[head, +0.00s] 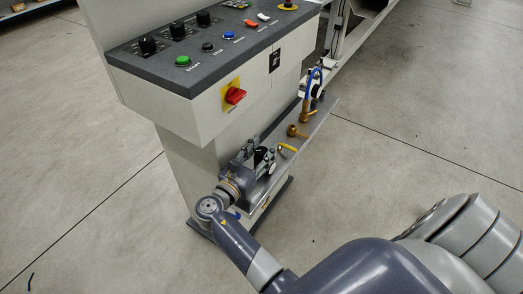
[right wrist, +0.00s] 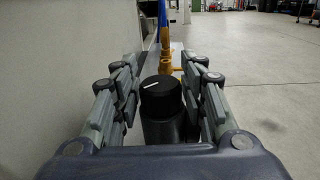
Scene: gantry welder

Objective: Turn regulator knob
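The regulator knob is a black round knob with a white mark on top; in the right wrist view it stands upright on a dark body (right wrist: 160,97). My right gripper (right wrist: 160,90) has its two fingers on either side of the knob, open, with a visible gap at the left finger and a narrower one at the right. In the head view the right gripper (head: 258,155) is over the side shelf (head: 318,118) of the machine, at the black knob (head: 261,154), which is partly hidden by the fingers. My left gripper is not in view.
A yellow-handled valve (head: 288,148), a brass fitting (head: 294,131) and a blue hose (head: 312,78) stand farther along the shelf. The control panel (head: 215,45) with a red rotary switch (head: 235,95) is above left.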

